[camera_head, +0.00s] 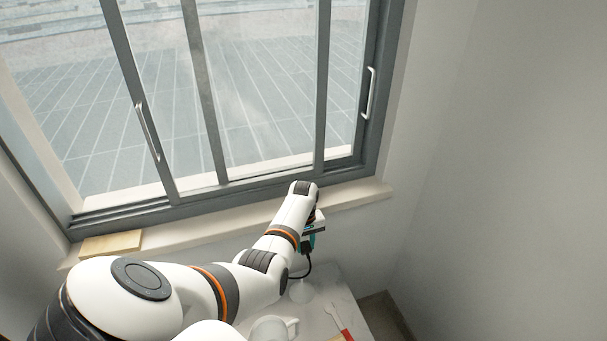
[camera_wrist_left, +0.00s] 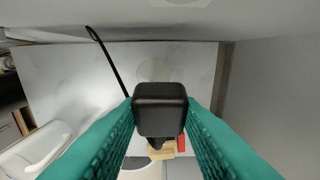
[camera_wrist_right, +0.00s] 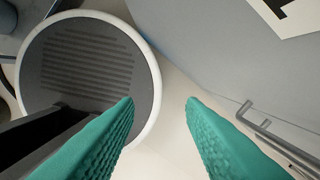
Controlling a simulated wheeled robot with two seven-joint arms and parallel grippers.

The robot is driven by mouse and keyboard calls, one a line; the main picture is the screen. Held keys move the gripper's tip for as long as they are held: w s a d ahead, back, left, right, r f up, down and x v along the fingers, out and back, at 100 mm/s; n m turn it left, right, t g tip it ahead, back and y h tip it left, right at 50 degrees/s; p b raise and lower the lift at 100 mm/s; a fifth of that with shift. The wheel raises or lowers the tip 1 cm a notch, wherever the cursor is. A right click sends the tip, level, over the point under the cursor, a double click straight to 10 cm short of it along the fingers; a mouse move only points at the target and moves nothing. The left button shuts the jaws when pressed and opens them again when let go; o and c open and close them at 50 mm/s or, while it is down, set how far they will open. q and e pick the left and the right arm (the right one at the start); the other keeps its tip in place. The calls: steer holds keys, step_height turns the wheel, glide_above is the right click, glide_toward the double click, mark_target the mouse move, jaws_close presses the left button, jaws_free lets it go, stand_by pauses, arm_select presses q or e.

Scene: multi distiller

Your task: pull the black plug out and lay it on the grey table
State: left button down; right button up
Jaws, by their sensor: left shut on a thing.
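The black plug (camera_wrist_left: 160,108) is between the teal fingers of my left gripper (camera_wrist_left: 160,112) in the left wrist view. The gripper is shut on it, and the plug is held above the grey table (camera_wrist_left: 70,75). A black cord (camera_wrist_left: 108,62) shows behind it over the table. In the head view my left gripper (camera_head: 309,240) is small and partly hidden by my arm, near the wall under the window sill. My right gripper (camera_wrist_right: 160,100) is open and empty in the right wrist view, with its two teal fingers apart. It is not seen in the head view.
A white mug-like vessel (camera_head: 272,328), a red-handled tool (camera_head: 337,317) and a round whitish thing (camera_head: 301,291) stand on the table (camera_head: 325,290). The sill holds a wooden block (camera_head: 110,244). Near my right gripper are a round grey-topped thing (camera_wrist_right: 80,65) and a metal rail (camera_wrist_right: 275,135).

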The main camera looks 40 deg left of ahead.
arm_select(q)
steer(key=s+a+p, duration=0.4)
steer(key=s+p, duration=0.2)
steer(key=s, duration=0.4)
steer(key=shift+s+a, duration=0.2)
steer(key=shift+s, duration=0.05)
stand_by(0.3)
steer(key=shift+f, duration=0.1)
steer(key=shift+f+b, duration=8.8)
steer(key=shift+f, duration=1.4)
steer(key=c, duration=0.9)
jaws_free()
steer(key=shift+c, duration=0.2)
